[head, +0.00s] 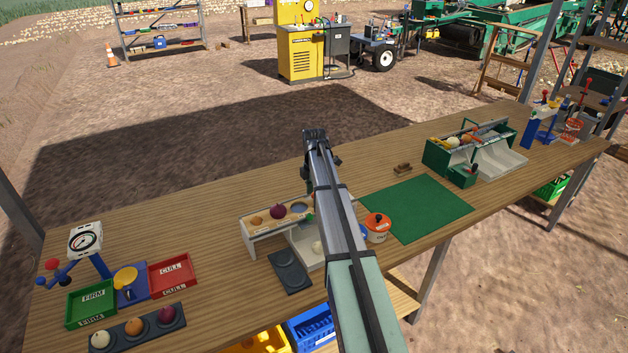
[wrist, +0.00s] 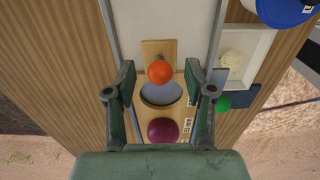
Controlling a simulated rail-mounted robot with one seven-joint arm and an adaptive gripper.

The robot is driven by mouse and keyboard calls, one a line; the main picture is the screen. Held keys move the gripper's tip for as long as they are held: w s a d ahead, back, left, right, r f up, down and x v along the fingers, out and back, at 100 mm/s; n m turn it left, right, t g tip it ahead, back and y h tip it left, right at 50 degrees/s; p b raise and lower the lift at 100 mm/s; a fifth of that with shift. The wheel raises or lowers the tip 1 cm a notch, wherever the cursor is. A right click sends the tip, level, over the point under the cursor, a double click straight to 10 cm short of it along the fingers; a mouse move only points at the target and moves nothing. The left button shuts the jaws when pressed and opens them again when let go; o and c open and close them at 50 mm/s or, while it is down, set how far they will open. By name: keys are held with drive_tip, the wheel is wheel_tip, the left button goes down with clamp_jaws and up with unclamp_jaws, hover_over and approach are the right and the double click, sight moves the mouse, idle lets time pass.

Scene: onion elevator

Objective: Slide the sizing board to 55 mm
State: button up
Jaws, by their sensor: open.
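The sizing board (head: 277,224) is a wooden-topped board on a white stand, mid-table, partly hidden by my arm in the head view. It carries a brownish onion (head: 256,220) and a purple onion (head: 278,211). In the wrist view the board (wrist: 178,121) shows a round hole, the purple onion (wrist: 162,131) and an orange ball-shaped knob (wrist: 159,72). My gripper (wrist: 161,85) is open above it, one finger on each side of the knob, with visible gaps. In the head view my gripper (head: 317,138) shows from behind. Scale marks are too small to read.
A white tray (wrist: 258,79) with a pale onion is right of the board. A lidded pot (head: 376,232) stands beside my arm. A green mat (head: 420,208) lies clear to the right. A dark plate (head: 290,271) lies in front; firm (head: 90,302) and cull (head: 172,275) trays are left.

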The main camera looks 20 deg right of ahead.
drive_tip(key=shift+f, duration=1.05)
clamp_jaws()
drive_tip(key=shift+d, duration=0.1)
drive_tip(key=shift+w+d+p, duration=0.15)
drive_tip(key=shift+d, duration=1.85)
drive_tip(key=shift+w+d+p, duration=0.1)
drive_tip(key=shift+d+p, duration=0.05)
drive_tip(key=shift+d, duration=1.85)
